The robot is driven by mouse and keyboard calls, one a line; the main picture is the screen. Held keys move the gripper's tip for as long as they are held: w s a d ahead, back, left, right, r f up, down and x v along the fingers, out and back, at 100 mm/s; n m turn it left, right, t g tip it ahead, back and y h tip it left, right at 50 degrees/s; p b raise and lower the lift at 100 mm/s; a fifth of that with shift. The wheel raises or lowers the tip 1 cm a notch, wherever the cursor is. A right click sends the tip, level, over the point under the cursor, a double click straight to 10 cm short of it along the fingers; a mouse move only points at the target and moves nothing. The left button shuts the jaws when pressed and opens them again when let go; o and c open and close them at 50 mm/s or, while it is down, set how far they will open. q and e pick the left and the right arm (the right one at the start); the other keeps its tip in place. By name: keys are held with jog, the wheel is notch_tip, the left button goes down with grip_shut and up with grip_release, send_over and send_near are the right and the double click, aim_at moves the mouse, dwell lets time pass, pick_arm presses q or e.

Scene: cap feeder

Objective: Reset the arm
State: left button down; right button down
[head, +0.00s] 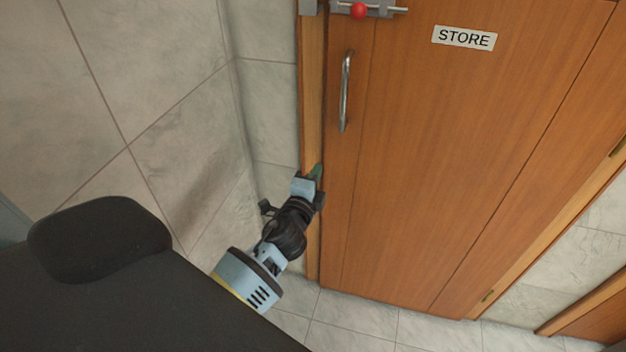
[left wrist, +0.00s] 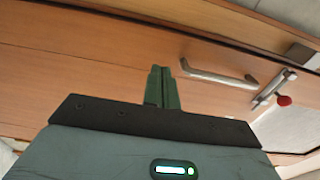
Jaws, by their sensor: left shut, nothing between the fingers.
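My left gripper (head: 316,172) is in front of the left edge of a wooden door (head: 440,150) in the head view, below the door's metal handle (head: 346,92). In the left wrist view its green fingers (left wrist: 161,88) are together with nothing between them, and the door (left wrist: 70,75) fills the background. The handle (left wrist: 217,77) shows to the right of the fingers, apart from them. My right gripper is in neither view.
A slide bolt with a red knob (head: 359,10) is at the door's top left; the knob also shows in the left wrist view (left wrist: 284,101). A STORE sign (head: 464,38) is on the door. A tiled wall (head: 150,70) stands at left. Tiled floor (head: 350,310) lies below.

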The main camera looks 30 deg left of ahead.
pick_arm(q)
jog(key=shift+v, duration=0.95)
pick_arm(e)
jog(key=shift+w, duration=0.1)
